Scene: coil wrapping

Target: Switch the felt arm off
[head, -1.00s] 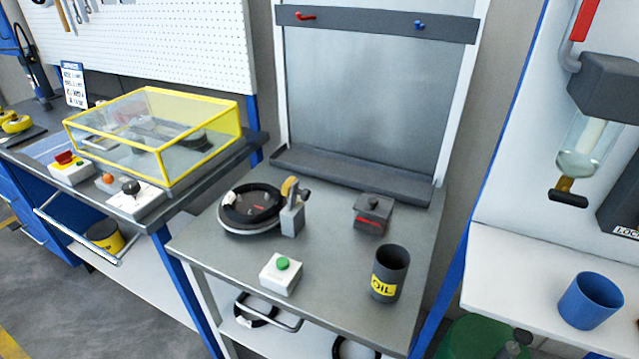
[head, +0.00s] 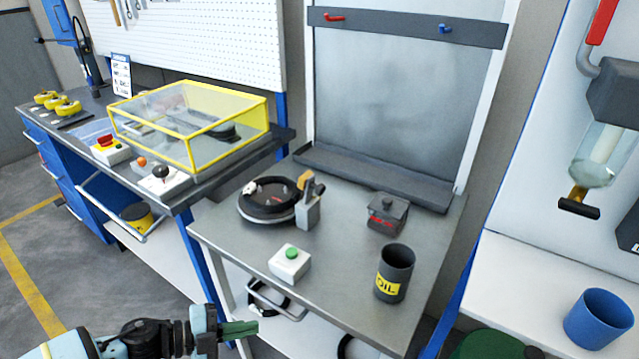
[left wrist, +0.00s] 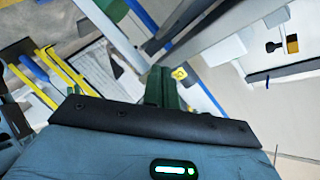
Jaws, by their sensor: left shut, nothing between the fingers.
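On the grey metal table, a small post with a tan pad at its top (head: 308,203), which looks like the felt arm, stands at the right edge of a round turntable carrying a black ring (head: 268,198). A white box with a green button (head: 290,262) sits in front of them near the table's front edge. My left gripper (head: 243,328) is low at the bottom left, in front of the table and apart from the button box. Its green fingers are shut and empty; they also show in the left wrist view (left wrist: 163,88). My right gripper is not in view.
A dark oil cup (head: 394,273) and a lidded grey box (head: 387,213) stand on the table's right side. The left bench holds a yellow-framed clear cover (head: 190,125) and a white box with a black knob (head: 163,181).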

